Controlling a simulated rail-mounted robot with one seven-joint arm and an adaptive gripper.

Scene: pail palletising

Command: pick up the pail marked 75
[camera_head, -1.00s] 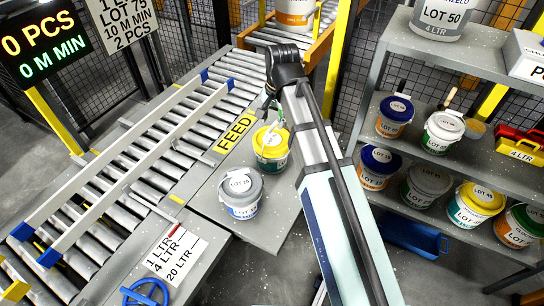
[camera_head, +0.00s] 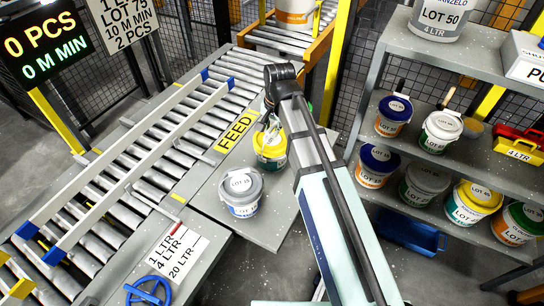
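A pail with a yellow lid (camera_head: 269,148) stands upright on the grey table beside the feed conveyor. A white pail with a grey lid (camera_head: 240,193) stands nearer on the same table. Both have lot labels, but I cannot read 75 with certainty on either. My gripper (camera_head: 269,122) is at the far side of the yellow-lidded pail, over or against its lid. It is small and partly hidden by my arm, so I cannot tell its opening or contact.
The roller conveyor (camera_head: 128,236) with guide rails runs along the left. A grey shelf (camera_head: 460,72) at right holds several lidded pails. A blue valve wheel (camera_head: 148,291) is at the front. A sign (camera_head: 123,30) reads LOT 75, 2 PCS. Bare table lies right of the grey-lidded pail.

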